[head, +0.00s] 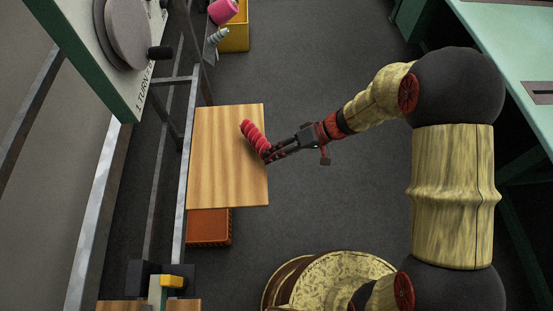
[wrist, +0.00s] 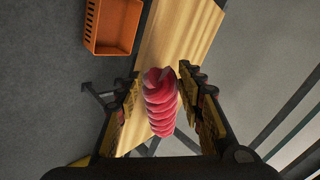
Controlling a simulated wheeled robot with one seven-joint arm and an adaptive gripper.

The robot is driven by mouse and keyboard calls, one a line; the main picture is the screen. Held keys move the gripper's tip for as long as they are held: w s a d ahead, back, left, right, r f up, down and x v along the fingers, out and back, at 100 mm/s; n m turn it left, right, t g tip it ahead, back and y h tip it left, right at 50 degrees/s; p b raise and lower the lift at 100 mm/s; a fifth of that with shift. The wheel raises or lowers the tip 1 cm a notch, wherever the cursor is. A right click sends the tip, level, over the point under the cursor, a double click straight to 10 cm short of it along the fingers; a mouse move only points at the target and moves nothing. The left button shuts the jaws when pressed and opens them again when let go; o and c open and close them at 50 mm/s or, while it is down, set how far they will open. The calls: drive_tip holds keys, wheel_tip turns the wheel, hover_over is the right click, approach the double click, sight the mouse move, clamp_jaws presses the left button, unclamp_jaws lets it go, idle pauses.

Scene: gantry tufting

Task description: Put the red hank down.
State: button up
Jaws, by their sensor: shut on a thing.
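The red hank (head: 254,137) is a twisted pinkish-red coil over the wooden board (head: 215,185) in the head view. My gripper (head: 268,156) reaches in from the right and is shut on the hank near its lower end. In the wrist view the hank (wrist: 160,103) lies between the two fingers of my gripper (wrist: 158,95), with the wooden board (wrist: 185,30) behind it. I cannot tell whether the hank touches the board or hangs just above it.
An orange crate (head: 208,228) sits below the board's near edge. A yellow bin (head: 235,38) with a pink spool (head: 222,10) by it is at the top. A metal frame (head: 103,205) runs along the left. A green table (head: 520,60) stands at upper right.

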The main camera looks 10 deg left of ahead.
drive_tip(key=shift+f+b, duration=0.35)
drive_tip(key=shift+f, duration=0.9)
drive_tip(key=shift+f, duration=0.1)
drive_tip(key=o, duration=1.2)
drive_tip(key=p+v, duration=0.3)
drive_tip(key=v, duration=0.9)
